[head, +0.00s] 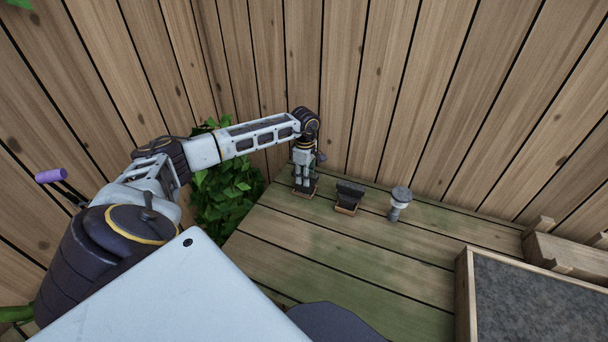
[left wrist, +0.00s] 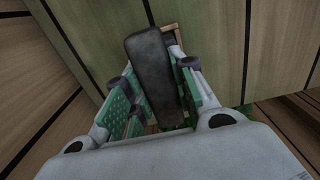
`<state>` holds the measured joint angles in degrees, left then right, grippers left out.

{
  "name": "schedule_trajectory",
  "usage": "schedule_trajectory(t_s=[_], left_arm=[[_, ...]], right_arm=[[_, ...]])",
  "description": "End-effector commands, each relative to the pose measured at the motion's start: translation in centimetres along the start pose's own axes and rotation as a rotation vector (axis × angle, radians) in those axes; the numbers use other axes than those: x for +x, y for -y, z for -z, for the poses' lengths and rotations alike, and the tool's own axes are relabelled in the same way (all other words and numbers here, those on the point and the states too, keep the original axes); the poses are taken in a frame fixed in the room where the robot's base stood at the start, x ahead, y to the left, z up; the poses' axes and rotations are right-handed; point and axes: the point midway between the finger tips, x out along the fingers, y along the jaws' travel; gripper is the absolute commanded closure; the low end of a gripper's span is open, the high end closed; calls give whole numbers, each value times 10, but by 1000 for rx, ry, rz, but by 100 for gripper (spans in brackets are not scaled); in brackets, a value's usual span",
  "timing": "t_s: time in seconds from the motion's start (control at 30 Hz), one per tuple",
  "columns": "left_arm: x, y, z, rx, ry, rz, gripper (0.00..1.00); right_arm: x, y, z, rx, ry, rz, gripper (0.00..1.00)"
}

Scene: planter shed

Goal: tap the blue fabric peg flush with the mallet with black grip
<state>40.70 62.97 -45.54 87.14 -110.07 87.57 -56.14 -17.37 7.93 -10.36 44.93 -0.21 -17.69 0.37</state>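My left gripper (head: 304,187) points down at the back left of the wooden deck, over a small wooden stand. In the left wrist view, a long black grip (left wrist: 152,75) lies between the green-padded fingers of my left gripper (left wrist: 155,65). It looks like the mallet's black grip; the mallet's head is hidden. The fingers lie close along both sides of the grip, but whether they press on it is unclear. I see no blue fabric peg in either view. My right gripper is not in view.
A black block (head: 349,191) sits in another wooden stand just right of my left gripper. A grey-capped, pale object (head: 399,203) stands further right. A wood-framed planter bed (head: 465,295) fills the lower right. Plank walls close the back; leaves (head: 225,190) grow beside the deck.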

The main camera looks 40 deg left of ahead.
Motion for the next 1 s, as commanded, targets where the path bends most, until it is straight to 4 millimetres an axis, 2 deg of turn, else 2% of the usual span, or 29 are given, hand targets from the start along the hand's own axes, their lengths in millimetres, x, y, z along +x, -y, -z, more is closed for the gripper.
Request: schedule_trajectory(t_s=[0.03, 0.17, 0.37, 1.0], left_arm=[[0, 0, 0, 0, 0, 0, 85], [0, 0, 0, 0, 0, 0, 100], [-3, 0, 0, 0, 1, -2, 100], [-30, 0, 0, 0, 1, -2, 100]], right_arm=[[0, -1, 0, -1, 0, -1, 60], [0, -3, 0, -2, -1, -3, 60], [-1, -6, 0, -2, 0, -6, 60], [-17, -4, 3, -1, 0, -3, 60]])
